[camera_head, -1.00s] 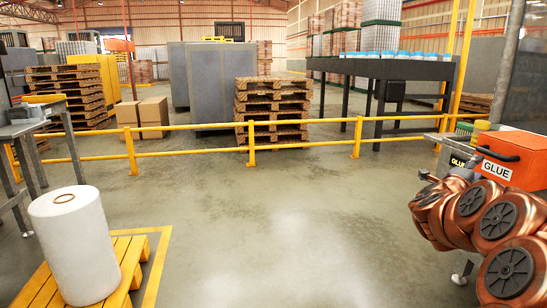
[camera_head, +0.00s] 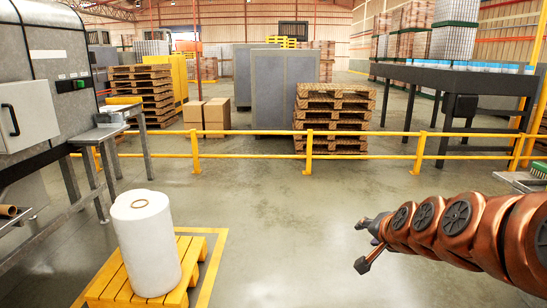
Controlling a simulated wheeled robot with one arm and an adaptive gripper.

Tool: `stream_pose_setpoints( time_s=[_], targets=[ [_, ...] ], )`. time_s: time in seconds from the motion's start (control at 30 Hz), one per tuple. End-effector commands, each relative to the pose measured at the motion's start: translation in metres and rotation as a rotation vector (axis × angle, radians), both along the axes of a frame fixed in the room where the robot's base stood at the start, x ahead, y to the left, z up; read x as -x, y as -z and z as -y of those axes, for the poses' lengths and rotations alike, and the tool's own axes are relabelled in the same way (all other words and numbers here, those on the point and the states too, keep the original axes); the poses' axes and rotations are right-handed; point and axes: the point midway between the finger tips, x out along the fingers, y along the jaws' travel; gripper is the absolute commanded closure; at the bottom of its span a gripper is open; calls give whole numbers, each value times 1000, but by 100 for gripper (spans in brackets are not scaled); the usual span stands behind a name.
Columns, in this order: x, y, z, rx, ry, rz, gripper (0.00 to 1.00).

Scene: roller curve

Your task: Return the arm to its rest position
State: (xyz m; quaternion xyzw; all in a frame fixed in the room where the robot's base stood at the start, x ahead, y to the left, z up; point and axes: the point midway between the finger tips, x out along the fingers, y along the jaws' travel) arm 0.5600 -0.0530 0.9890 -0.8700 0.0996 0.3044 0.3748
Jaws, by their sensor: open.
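My arm (camera_head: 465,225), copper-coloured with dark round joint caps, reaches in from the right edge of the head view. It points left, stretched out over the bare floor. My gripper (camera_head: 361,244) is at its left end, dark grey with two fingers spread apart. It is open, with nothing seen between the fingers. It is clear of the things around it in the picture.
A white roll (camera_head: 148,245) stands on a yellow pallet (camera_head: 195,262) at lower left. A grey machine (camera_head: 45,75) fills the left side. A yellow rail (camera_head: 250,133) crosses behind the open floor (camera_head: 285,225). A green brush (camera_head: 539,170) shows at the right edge.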

Motion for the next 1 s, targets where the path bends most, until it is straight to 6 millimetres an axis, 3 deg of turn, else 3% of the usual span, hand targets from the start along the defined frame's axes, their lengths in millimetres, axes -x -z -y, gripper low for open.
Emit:
stream_pose_setpoints(
  time_s=[0.03, 0.1, 0.3, 0.6, 0.7, 0.8, 1.0],
  targets=[
    [19, -9, -17, 29, -65, -56, 57],
    [49, -2, -37, 70, -155, -150, 57],
    [149, 9, -70, 188, -393, -422, 57],
    [305, 2, -67, 324, -663, -822, 57],
    [340, -3, -60, 346, -712, -917, 57],
    [361, -6, -55, 356, -739, -975, 57],
    [370, -6, -53, 361, -754, -1000, 57]
  ],
)
